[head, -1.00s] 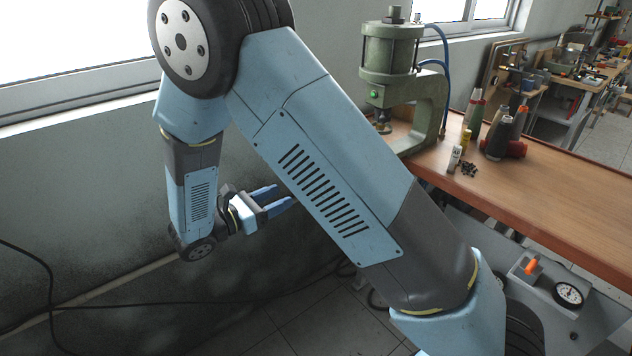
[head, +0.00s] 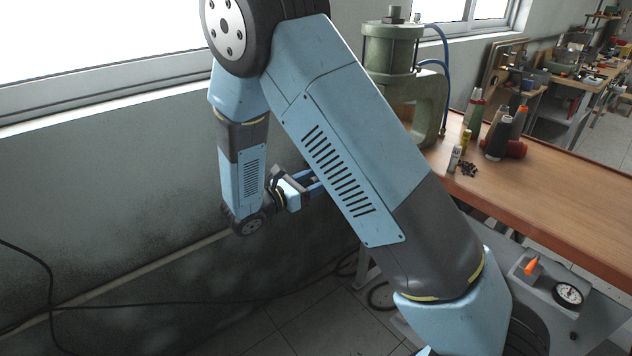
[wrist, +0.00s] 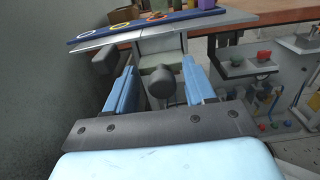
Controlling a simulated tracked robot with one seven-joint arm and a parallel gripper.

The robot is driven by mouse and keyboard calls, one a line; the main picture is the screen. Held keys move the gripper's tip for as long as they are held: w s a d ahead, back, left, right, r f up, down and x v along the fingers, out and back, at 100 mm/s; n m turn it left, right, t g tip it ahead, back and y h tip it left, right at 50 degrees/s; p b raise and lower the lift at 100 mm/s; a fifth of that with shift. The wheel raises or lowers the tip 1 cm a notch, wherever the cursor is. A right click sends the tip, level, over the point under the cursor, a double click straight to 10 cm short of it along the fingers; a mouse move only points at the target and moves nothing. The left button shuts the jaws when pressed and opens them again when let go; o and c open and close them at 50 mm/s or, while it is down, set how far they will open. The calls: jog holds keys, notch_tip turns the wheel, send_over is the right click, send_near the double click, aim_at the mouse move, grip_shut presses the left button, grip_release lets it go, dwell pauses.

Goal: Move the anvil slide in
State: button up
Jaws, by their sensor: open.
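In the wrist view, a dark rounded knob (wrist: 163,82) shows between the two blue fingers of my gripper (wrist: 160,88). The fingers are apart and not closed on it; its exact depth is unclear. A grey bracket (wrist: 161,50) stands behind the knob, under flat grey plates (wrist: 195,24). A second dark knob (wrist: 104,60) lies left of the left finger. I cannot tell for sure which part is the anvil slide. In the head view, my gripper (head: 316,184) is partly hidden behind my arm, left of the bench. My arm hides the lower part of the green press (head: 392,45).
The wooden bench (head: 560,195) holds thread cones (head: 497,140) and a small white bottle (head: 455,158) right of the press. A blue strip (wrist: 150,24) with coloured rings lies beyond the plates. The wall is close on the left.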

jog(key=shift+c, duration=0.2)
grip_shut()
jog(key=shift+r, duration=0.1)
